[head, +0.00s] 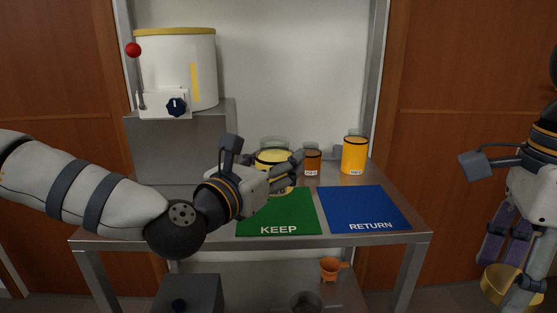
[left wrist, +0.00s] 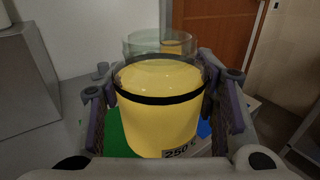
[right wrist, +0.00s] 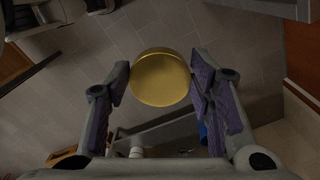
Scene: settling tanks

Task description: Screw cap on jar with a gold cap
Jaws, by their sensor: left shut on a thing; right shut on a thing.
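My left gripper (head: 283,170) is shut on a glass jar (head: 272,155) with yellow contents, at the back of the green KEEP mat (head: 280,215). In the left wrist view the jar (left wrist: 160,105) is upright between the fingers, with a black band, a clear open top and a label partly reading 250. Whether it touches the table I cannot tell. My right gripper (right wrist: 162,90) is shut on a round gold cap (right wrist: 160,77). In the head view the cap (head: 497,287) hangs low at the far right, off the table and well apart from the jar.
A small amber jar (head: 312,162) and a larger orange jar (head: 354,156) stand behind the blue RETURN mat (head: 365,209). A white tank (head: 205,70) with a red-knobbed lever stands on a grey block at the left. An orange funnel (head: 331,268) sits on the lower shelf.

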